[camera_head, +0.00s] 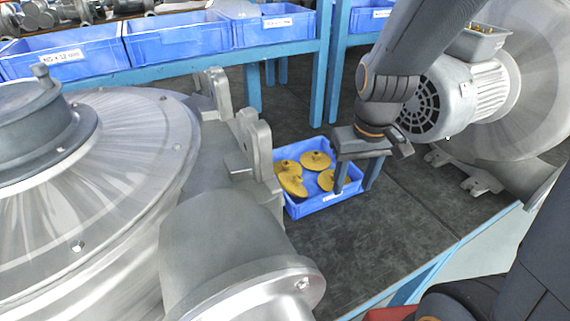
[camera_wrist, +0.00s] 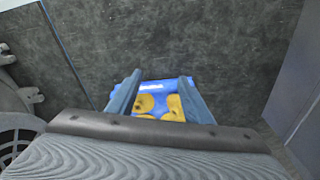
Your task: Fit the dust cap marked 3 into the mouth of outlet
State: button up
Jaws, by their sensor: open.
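Several yellow dust caps lie in a small blue tray (camera_head: 308,207) on the dark bench top. One cap (camera_head: 316,160) is at the back, one (camera_head: 291,182) at the left and one (camera_head: 327,180) nearer my gripper. I cannot read any number on them. My gripper (camera_head: 356,190) is open and empty, fingers pointing down over the tray's right side. In the wrist view, my gripper (camera_wrist: 160,79) has parts of the tray and yellow caps (camera_wrist: 144,103) between its fingers. A grey flanged pipe stub (camera_head: 225,250), likely the outlet, stands at the front; its mouth faces away and is hidden.
A large grey blower housing (camera_head: 110,200) fills the left, with upright lugs (camera_head: 262,150) beside the tray. A motor and blower (camera_head: 465,95) stand at the right, close to my arm. Blue bins (camera_head: 75,55) line the rack behind. Bare bench lies in front of the tray.

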jog(key=w+a+f+n+b, duration=0.1)
jog(key=w+a+f+n, duration=0.15)
jog(key=w, duration=0.45)
jog(key=w+a+f+n+b, duration=0.1)
jog(key=w+a+n, duration=0.15)
jog(key=w, duration=0.45)
jog(key=n+y+b, duration=0.1)
jog(key=n, duration=0.6)
send_over(286, 163)
jog(key=d, duration=0.1)
jog(key=shift+g, duration=0.3)
notch_tip(286, 163, down, 6)
jog(key=shift+s+r, duration=0.1)
jog(key=shift+r, duration=0.05)
jog(key=shift+a+f+p, duration=0.2)
jog(key=shift+f+p, duration=0.45)
jog(key=shift+f, duration=1.25)
jog(key=shift+a+f+p, duration=0.2)
jog(key=shift+f+p, duration=0.4)
jog(key=shift+f, duration=1.25)
jog(key=c, duration=1.2)
jog(key=shift+o, duration=0.2)
notch_tip(286, 163, up, 10)
jog(key=b, duration=0.2)
jog(key=shift+b, duration=0.35)
